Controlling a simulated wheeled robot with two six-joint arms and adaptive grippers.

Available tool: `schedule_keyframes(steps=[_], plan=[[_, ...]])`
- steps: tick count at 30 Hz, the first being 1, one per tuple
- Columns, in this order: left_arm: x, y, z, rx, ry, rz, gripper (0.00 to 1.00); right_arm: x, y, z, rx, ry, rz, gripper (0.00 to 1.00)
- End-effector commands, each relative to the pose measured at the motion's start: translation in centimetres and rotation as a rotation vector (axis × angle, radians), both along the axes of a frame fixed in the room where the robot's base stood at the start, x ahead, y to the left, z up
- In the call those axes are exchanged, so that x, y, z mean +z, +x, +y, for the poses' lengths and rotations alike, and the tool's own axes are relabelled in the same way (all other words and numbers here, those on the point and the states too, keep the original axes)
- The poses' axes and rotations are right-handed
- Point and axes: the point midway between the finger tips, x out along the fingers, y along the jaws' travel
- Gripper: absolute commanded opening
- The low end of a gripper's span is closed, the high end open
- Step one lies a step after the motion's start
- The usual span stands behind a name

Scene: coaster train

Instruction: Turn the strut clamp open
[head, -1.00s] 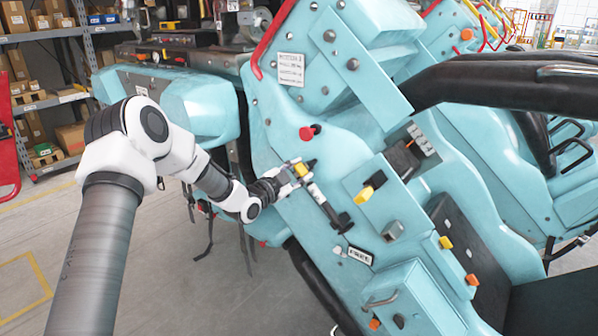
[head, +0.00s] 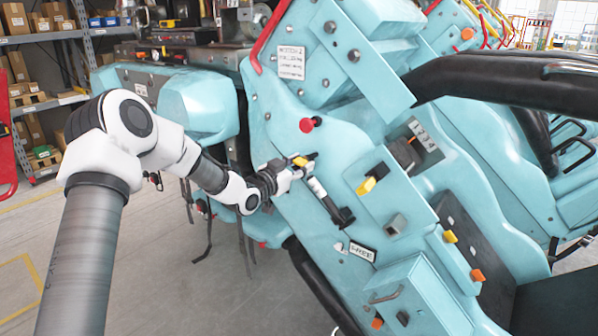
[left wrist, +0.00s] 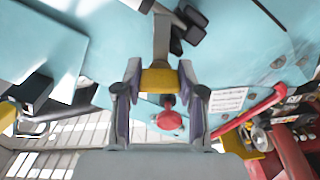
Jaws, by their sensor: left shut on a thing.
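The strut clamp (head: 328,201) is a short grey lever with a black end, lying slantwise on the light-blue side panel. Its yellow grip (left wrist: 160,80) sits between the fingers in the left wrist view, with a grey arm running up from it to black parts. My left gripper (head: 303,166) is shut on this yellow grip, and the fingers partly hide it in the head view. A label reading FREE (head: 361,252) is below the clamp's black end. My right gripper is not in view.
A red knob (head: 308,124) sticks out just above the clamp and shows behind the grip in the left wrist view (left wrist: 168,120). A yellow switch (head: 367,184) sits to the right. A thick black bar (head: 500,85) crosses at upper right. Straps hang at the left.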

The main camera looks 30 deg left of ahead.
Motion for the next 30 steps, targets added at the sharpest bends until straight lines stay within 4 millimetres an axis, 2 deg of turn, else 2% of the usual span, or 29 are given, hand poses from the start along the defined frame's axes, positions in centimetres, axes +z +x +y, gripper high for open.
schedule_keyframes(steps=[1,12,30], plan=[[0.0,0.0,0.0,0.001,-0.041,-0.003,0.04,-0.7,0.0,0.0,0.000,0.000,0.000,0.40],[0.1,0.1,0.0,0.000,-0.391,0.023,0.04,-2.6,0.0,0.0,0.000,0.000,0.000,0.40],[0.4,0.1,0.0,0.000,-0.900,0.061,0.04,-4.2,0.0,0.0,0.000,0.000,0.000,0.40]])
